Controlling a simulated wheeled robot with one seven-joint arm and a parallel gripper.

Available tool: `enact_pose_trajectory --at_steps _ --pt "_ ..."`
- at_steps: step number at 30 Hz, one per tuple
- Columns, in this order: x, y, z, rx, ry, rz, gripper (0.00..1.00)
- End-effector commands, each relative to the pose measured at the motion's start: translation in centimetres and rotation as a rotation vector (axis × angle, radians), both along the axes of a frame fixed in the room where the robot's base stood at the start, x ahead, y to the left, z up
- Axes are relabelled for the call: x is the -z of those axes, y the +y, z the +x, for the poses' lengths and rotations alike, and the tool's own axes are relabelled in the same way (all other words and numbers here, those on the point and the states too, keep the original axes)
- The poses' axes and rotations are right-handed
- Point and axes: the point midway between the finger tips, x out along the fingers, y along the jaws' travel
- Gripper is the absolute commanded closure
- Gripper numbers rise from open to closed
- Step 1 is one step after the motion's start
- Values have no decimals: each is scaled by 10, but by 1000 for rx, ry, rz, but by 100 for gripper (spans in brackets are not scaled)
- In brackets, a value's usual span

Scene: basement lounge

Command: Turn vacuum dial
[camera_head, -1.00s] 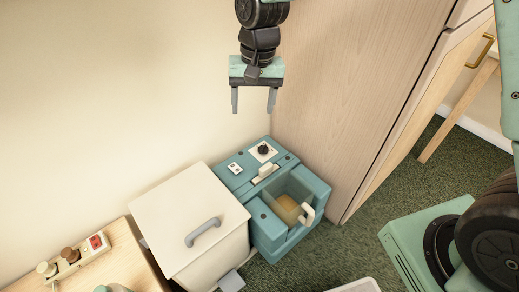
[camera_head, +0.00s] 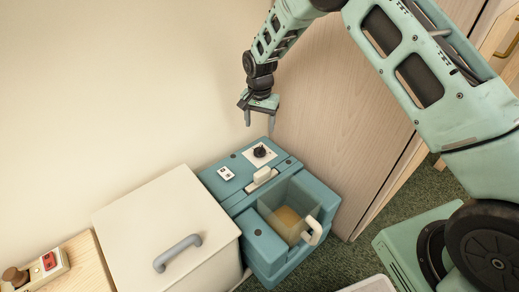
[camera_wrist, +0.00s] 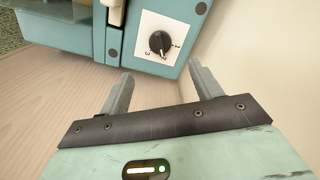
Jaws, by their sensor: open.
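The vacuum (camera_head: 228,200) is a teal box-shaped machine standing on the floor against the wall. Its black dial (camera_head: 260,151) sits on a white plate on the top at the back. In the wrist view the dial (camera_wrist: 159,42) shows close, with numbers printed around it, beyond the fingertips. My gripper (camera_head: 259,118) is open and empty, above and behind the dial, apart from it. In the wrist view both fingers of my gripper (camera_wrist: 160,78) are spread, with the dial lying between their directions.
A cream bin (camera_head: 150,225) with a grey handle stands left of the vacuum. A wooden cabinet side (camera_head: 340,130) rises close on the right. A clear tank (camera_head: 290,210) with a pale handle is at the vacuum's front. A wooden surface with a red switch (camera_head: 49,262) is at lower left.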

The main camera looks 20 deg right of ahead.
Motion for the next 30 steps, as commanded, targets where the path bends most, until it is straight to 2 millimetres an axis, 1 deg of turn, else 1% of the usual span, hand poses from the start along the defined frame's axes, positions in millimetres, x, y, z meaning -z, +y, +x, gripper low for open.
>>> enact_pose_trajectory --at_steps 1,9,12,15,18,21,29,30 --pt "15 0 0 0 1 0 36" --pt "71 1 0 0 2 0 36" --pt "88 1 0 -1 1 1 36" --pt "100 1 0 -2 -1 1 36" --pt "108 0 0 -2 -1 1 36" --pt "112 1 0 -2 -2 1 36" --pt "113 1 0 -1 -2 1 36" --pt "113 1 0 -1 -1 0 39"
